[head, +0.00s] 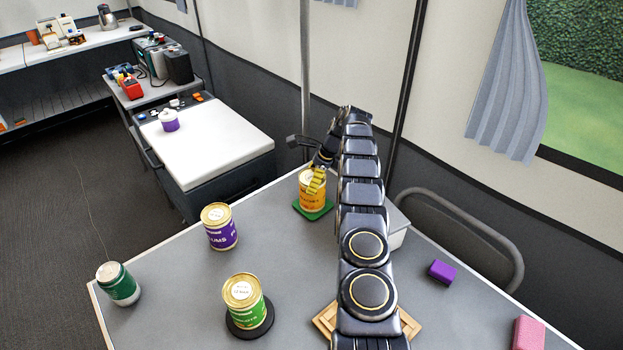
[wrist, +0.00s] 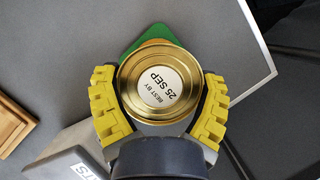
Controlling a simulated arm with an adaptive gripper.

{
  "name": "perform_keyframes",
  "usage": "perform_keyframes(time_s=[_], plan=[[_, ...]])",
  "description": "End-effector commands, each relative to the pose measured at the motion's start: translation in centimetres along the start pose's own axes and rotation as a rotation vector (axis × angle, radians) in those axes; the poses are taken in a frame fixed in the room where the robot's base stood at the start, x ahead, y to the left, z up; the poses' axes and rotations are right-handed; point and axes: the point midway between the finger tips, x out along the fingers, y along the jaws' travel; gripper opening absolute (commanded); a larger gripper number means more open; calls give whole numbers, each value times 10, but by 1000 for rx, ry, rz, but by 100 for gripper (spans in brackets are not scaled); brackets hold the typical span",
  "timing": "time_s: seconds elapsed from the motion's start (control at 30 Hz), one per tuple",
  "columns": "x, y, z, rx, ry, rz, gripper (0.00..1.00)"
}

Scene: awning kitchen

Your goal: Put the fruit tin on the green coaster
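A yellow-orange tin (head: 306,203) with a gold lid is upright over the green coaster (head: 325,210) at the table's far side. It seems to stand on the coaster; contact underneath is hidden. In the wrist view the tin's lid (wrist: 160,87) reads "BEST BY 25 SEP", and the green coaster (wrist: 136,44) shows beyond its upper left edge. My gripper (head: 316,180) reaches the tin from above. In the wrist view the yellow fingers of my gripper (wrist: 160,105) lie close against both sides of the tin and appear shut on it.
A purple-labelled tin (head: 222,235), a green-labelled tin (head: 254,312) on a dark coaster and a dark green can (head: 122,290) stand left. A wooden tray (head: 410,324) lies under my arm. A purple block (head: 441,271) and pink block (head: 527,333) lie right.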

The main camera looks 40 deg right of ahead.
Motion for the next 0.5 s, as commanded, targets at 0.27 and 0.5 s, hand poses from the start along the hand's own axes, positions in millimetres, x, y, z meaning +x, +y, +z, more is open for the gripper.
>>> perform_keyframes(time_s=[0.27,0.5], plan=[[0,0,0,-1,0,-1,100],[-9,-1,2,-1,1,-3,100]])
